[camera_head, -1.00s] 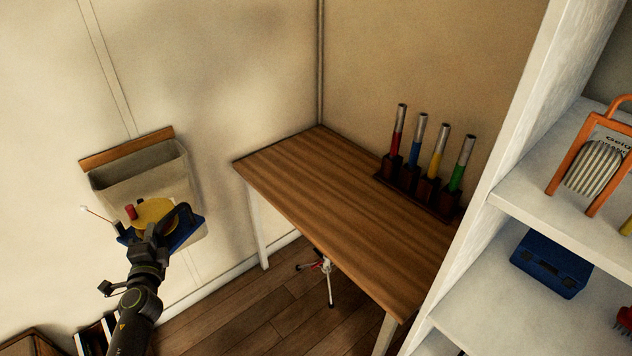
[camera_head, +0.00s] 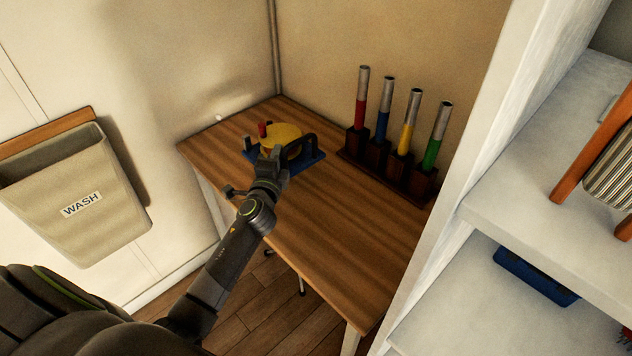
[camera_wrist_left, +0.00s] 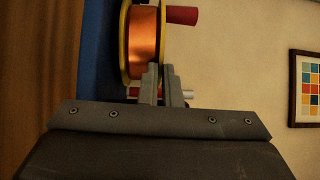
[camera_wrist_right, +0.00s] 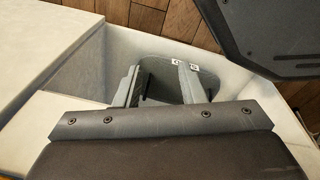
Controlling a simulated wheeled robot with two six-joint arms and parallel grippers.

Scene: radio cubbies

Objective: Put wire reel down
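The wire reel (camera_head: 283,136) has a yellow-flanged spool, a blue base and a red knob. In the head view it is over the far left part of the wooden table (camera_head: 330,235), and I cannot tell whether its base touches the top. Its copper wire shows in the left wrist view (camera_wrist_left: 144,45). My left gripper (camera_head: 270,158) is at the reel's near side; in the left wrist view its fingers (camera_wrist_left: 163,82) are close together, shut on the reel, with the gripped part hidden. My right gripper (camera_wrist_right: 158,82) is open and empty, with its fingers apart.
A rack (camera_head: 385,170) with red, blue, yellow and green handled tools stands on the table right of the reel. White shelves (camera_head: 520,180) rise at the right. A bin labelled WASH (camera_head: 80,200) hangs on the left wall. The table's near part is clear.

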